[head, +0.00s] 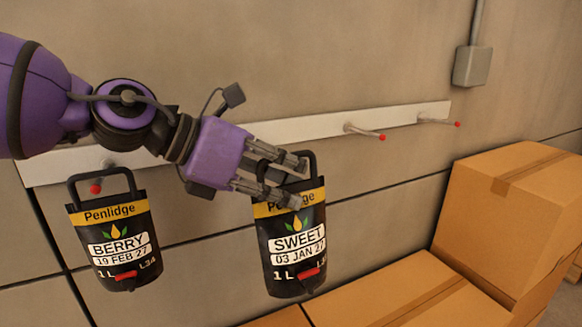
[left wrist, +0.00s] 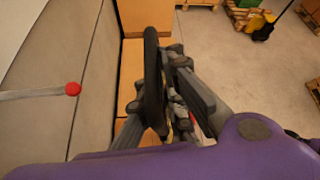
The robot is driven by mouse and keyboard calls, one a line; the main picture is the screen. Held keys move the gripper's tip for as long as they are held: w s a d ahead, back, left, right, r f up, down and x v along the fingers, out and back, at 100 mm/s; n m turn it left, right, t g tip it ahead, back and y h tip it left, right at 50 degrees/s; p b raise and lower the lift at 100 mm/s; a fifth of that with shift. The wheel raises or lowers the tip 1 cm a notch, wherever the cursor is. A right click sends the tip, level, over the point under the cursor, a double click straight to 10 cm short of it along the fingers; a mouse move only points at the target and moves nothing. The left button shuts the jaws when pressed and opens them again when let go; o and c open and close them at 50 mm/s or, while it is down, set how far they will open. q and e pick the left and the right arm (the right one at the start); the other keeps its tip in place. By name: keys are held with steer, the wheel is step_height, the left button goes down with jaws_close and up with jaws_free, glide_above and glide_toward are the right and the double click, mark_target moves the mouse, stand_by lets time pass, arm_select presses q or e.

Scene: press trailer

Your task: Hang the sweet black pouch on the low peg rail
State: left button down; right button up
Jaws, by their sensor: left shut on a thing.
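The sweet black pouch (head: 293,262) has a yellow Penlidge band, a SWEET label and a red tap. My left gripper (head: 300,180) is shut on its black handle and holds the pouch upright in front of the wall. In the left wrist view the handle (left wrist: 153,75) stands between the fingers (left wrist: 170,105). The low peg rail (head: 400,119) is a pale strip on the wall with red-tipped pegs. Two bare pegs show to the right of the gripper, a nearer one (head: 365,131) and a farther one (head: 440,121). My right gripper is out of view.
A black berry pouch (head: 112,255) hangs at the left end of the rail on a red-tipped peg (head: 96,188). Cardboard boxes (head: 515,215) stand at the right and below the rail. A grey wall box (head: 472,66) is above. The left wrist view shows open floor (left wrist: 240,65) and a pallet truck (left wrist: 262,22).

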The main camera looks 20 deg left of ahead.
arm_select(q)
steer(key=w+a, duration=0.1)
steer(key=a, duration=0.1)
steer(key=w+a, duration=0.2)
steer(key=shift+w+f, duration=0.1)
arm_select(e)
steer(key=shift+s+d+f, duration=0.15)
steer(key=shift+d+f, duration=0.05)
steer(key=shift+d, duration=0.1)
arm_select(q)
steer(key=shift+w, duration=0.1)
stand_by(0.4)
steer(key=shift+w+a, duration=0.1)
steer(key=shift+a, duration=0.1)
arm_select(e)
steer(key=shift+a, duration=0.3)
